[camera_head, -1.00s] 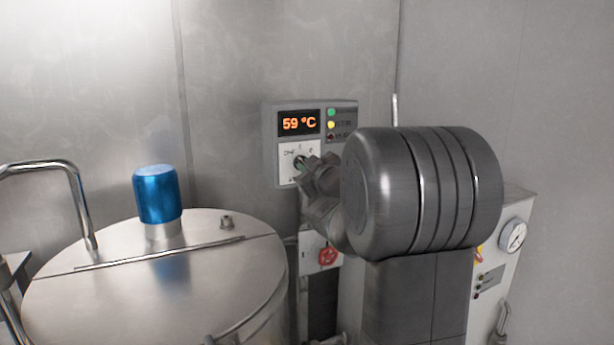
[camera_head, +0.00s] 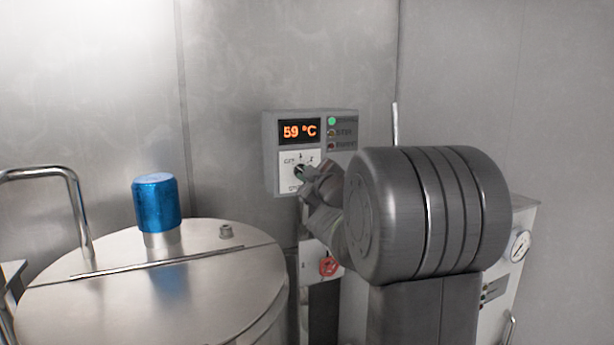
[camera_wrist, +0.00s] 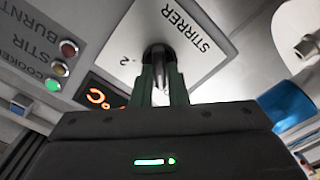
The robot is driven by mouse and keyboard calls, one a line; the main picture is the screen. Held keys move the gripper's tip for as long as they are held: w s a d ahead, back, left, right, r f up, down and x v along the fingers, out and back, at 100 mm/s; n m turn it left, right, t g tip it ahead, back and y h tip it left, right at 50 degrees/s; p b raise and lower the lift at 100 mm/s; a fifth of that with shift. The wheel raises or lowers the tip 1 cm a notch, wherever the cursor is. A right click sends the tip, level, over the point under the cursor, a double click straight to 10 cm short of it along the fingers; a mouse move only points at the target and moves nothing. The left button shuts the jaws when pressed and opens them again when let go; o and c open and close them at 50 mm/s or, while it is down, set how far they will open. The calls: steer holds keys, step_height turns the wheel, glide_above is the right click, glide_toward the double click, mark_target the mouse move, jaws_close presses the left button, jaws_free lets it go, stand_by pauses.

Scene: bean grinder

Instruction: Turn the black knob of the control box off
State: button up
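The grey control box (camera_head: 268,150) is on the metal wall in the head view. Its display reads 59 °C and its top lamp glows green; the two lamps below look dim. The black knob (camera_wrist: 157,50) sits on a white plate marked STIRRER in the wrist view. My gripper (camera_wrist: 161,78) has its two fingers on either side of the knob, closed in on it; their tips partly hide it. In the head view my gripper (camera_head: 309,182) reaches the lower front of the box from the right. The knob's pointer direction is unclear.
A steel vessel (camera_head: 60,315) with a blue-capped fitting (camera_head: 157,202) and a bent pipe (camera_head: 75,190) stands at left. A panel with a gauge (camera_head: 521,246) stands at right, partly behind my arm.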

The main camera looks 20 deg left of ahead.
steer(key=o, duration=0.3)
steer(key=shift+o, duration=0.2)
steer(key=shift+s, duration=0.1)
steer(key=v, duration=1.3)
steer(key=shift+s+d, duration=0.25)
steer(key=x, duration=1.4)
steer(key=shift+d, duration=0.2)
